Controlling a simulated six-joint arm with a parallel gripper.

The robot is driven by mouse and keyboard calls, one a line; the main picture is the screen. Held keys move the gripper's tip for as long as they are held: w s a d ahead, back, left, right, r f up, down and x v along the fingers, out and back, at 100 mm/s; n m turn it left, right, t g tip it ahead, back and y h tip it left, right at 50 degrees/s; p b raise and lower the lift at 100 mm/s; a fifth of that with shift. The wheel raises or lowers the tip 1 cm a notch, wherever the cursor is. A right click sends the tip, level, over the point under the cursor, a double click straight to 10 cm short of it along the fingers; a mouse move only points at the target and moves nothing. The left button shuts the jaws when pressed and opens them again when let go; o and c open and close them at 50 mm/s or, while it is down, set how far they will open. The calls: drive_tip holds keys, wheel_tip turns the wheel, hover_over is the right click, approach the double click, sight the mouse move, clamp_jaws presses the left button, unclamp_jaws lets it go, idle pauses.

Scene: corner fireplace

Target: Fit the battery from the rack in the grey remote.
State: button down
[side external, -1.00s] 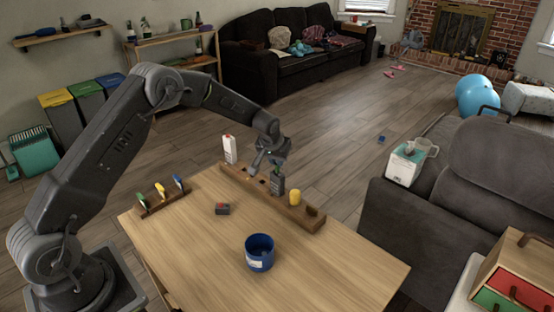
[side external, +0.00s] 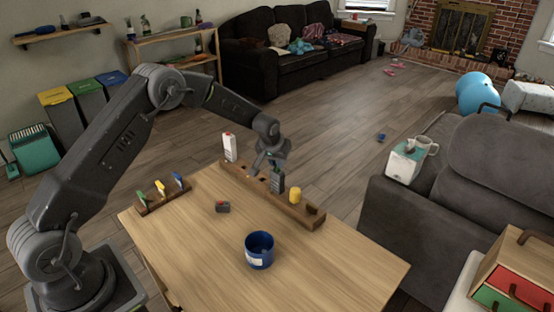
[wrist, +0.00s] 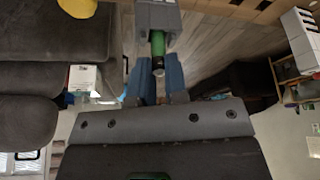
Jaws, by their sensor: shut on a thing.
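The grey remote (side external: 278,183) stands upright in the long wooden rack (side external: 233,177) at the far edge of the table. It also shows at the top of the wrist view (wrist: 157,17). My gripper (side external: 266,167) is right beside the remote's upper part. In the wrist view, my gripper's blue fingers (wrist: 157,82) are shut around a green battery (wrist: 158,45) with a dark end. The battery's far end meets the remote's near edge in that view. I cannot tell whether any of it is inside the remote.
The long rack also holds a white carton (side external: 230,147) and a yellow cylinder (side external: 295,196). The front right tabletop is clear.

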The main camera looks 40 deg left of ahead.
drive_tip(key=shift+f, duration=0.65)
drive_tip(key=c, duration=1.1)
unclamp_jaws()
drive_tip(key=shift+s+f, duration=0.1)
drive_tip(key=shift+f, duration=0.05)
drive_tip(key=s+d+r, duration=0.2)
drive_tip(key=s+r, duration=0.2)
drive_tip(key=r, duration=0.3)
drive_tip(key=s+d+r+m, duration=0.1)
drive_tip(key=s+r, duration=0.3)
drive_tip(key=r, duration=0.3)
drive_tip(key=s+d+r, duration=0.2)
drive_tip(key=s+r, duration=0.2)
drive_tip(key=r, duration=0.4)
drive_tip(key=s+d+r+m, duration=0.1)
drive_tip(key=s+d, duration=0.1)
drive_tip(key=s, duration=0.7)
drive_tip(key=s+d+r+m+t+h, duration=0.1)
drive_tip(key=s+d+r, duration=0.1)
drive_tip(key=s, duration=0.7)
drive_tip(key=s+d+r+m, duration=0.1)
drive_tip(key=s+d+r, duration=0.1)
drive_tip(key=s, duration=0.7)
drive_tip(key=shift+s+d+h, duration=0.1)
drive_tip(key=shift+d+h, duration=0.2)
drive_tip(key=shift+d, duration=0.1)
